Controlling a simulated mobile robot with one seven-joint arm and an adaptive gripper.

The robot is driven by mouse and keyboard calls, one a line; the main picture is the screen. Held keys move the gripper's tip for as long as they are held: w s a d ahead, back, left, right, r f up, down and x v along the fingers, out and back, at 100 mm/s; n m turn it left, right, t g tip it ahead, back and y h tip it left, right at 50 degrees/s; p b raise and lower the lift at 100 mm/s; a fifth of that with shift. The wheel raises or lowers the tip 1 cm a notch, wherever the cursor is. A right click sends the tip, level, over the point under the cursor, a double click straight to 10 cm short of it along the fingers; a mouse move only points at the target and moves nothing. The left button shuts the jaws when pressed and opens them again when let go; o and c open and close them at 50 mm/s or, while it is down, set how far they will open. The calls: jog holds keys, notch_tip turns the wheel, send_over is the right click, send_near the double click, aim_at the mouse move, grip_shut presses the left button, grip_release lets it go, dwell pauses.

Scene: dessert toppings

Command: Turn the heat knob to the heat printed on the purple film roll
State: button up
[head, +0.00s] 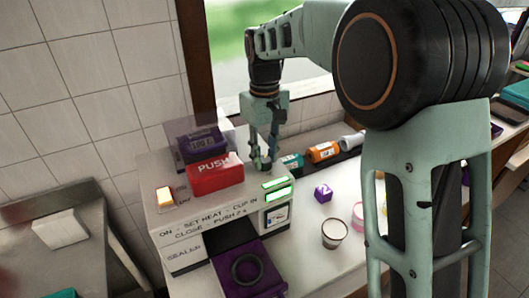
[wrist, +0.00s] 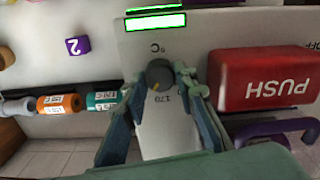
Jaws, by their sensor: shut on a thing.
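The heat knob (wrist: 160,74) is a small dark grey dial with a yellow mark, on the pale top of the sealer (head: 160,215). The number 170 is printed beside it in the wrist view, with °C on its other side. My gripper (head: 263,152) points down at the knob and is shut on it, with a finger on either side (wrist: 160,82). The purple film roll (head: 199,139) sits behind the red PUSH block, and its label digits are too small to read surely. In the head view my fingers mostly hide the knob.
The red PUSH block (head: 215,173) stands close beside my gripper. Two lit green displays (head: 276,190) are at the machine's front edge. Teal (head: 291,160) and orange (head: 323,152) rolls lie behind. A purple cube (head: 323,193) and a cup (head: 335,235) stand on the counter.

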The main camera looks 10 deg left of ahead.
aim_at(265, 159)
jog(key=shift+m, duration=0.8)
jog(key=o, duration=1.2)
jog(key=shift+c, duration=0.2)
notch_tip(265, 159, up, 12)
